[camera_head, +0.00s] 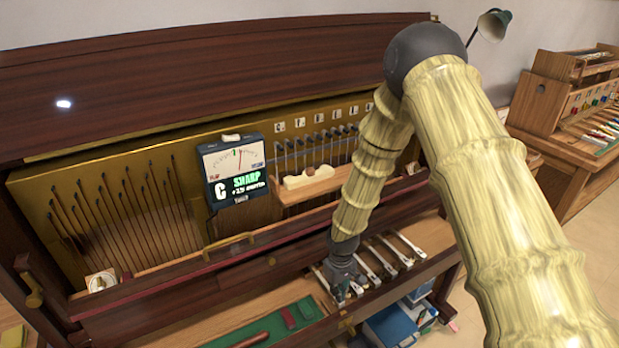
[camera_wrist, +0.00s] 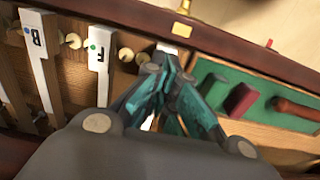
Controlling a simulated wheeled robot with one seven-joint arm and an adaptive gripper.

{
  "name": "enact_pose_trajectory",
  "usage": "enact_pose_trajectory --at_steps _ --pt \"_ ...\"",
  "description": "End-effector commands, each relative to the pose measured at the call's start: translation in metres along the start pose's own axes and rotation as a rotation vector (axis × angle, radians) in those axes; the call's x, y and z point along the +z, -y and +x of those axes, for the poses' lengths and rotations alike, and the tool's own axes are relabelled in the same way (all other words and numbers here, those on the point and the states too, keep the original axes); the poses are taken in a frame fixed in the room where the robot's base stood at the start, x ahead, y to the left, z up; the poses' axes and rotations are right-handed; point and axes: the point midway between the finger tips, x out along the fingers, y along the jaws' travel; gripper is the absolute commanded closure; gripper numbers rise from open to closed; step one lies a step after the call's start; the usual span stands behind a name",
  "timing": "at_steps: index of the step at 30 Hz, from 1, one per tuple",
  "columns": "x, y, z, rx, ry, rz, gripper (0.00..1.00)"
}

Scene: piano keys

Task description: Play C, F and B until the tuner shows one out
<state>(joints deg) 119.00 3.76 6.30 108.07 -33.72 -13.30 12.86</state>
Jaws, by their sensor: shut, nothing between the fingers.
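The tuner (camera_head: 233,160) hangs on the gold back panel. Its screen shows a large C with SHARP in green and what looks like +25 cents; its needle leans right. My gripper (camera_head: 343,293) is shut and empty, low over the left end of the key row. In the wrist view my gripper (camera_wrist: 172,78) covers most of a white key (camera_wrist: 166,48), whose label is hidden; I cannot tell whether it touches.
A green tray (camera_head: 262,328) with red and brown items lies left of the keys. A wooden shelf (camera_head: 310,188) with a pale piece juts out below several tuning pins. The dark front rail (camera_head: 405,283) borders the keys. Blue boxes (camera_head: 392,327) stand below.

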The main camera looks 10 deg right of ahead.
Motion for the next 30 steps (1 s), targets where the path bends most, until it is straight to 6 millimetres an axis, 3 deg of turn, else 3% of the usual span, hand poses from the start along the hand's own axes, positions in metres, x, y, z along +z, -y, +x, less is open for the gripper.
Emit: enact_pose_trajectory --at_steps 21,30 --pt "0.000 0.000 -0.085 0.000 0.000 -0.001 1.00" --pt "0.000 0.000 -0.093 0.000 0.000 0.000 1.00"
